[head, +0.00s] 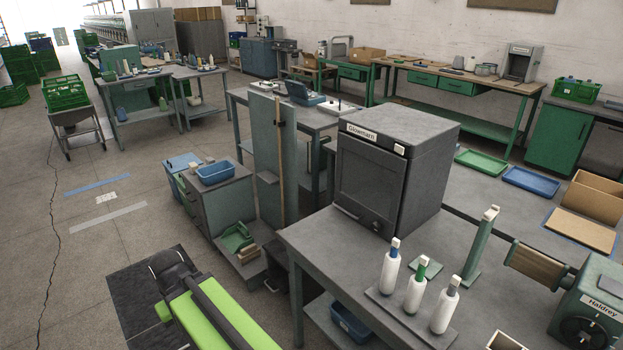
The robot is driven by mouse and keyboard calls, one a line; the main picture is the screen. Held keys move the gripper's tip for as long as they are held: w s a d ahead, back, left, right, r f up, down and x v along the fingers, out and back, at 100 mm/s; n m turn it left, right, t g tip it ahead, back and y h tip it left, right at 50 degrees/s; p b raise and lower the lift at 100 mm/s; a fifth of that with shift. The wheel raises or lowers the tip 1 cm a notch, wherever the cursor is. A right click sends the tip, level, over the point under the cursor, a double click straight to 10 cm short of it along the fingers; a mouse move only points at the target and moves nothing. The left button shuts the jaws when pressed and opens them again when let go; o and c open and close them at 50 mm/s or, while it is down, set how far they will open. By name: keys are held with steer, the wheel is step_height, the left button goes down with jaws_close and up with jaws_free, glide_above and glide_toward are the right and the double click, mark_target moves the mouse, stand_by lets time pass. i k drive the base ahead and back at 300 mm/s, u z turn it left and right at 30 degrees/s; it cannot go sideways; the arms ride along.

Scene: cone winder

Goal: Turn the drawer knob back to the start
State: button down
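A grey box-shaped cabinet (425,185) with a label reading roughly "Glowmark" stands on the grey table at centre right. Its dark front panel (368,187) looks closed. A small knob-like round part (376,224) shows low on its front, to the right. It is too small to read which way it is turned. I cannot tell if this is the drawer knob of the task. A lime-green and black part of my own body reaches in from the bottom left, apart from the cabinet. I cannot make out gripper fingers anywhere.
Several white bottles (391,270) stand on a plate in front of the cabinet. A green post (480,246) and a green machine (592,305) are to the right. A tall grey-green panel (268,160) stands left of the cabinet. Floor at left is largely clear.

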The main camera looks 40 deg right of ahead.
mark_target(376, 227)
steer(key=z, duration=1.25)
steer(key=k, duration=0.8)
steer(key=z, duration=0.35)
steer(key=i, duration=0.5)
steer(key=u, duration=0.75)
steer(key=i, duration=0.75)
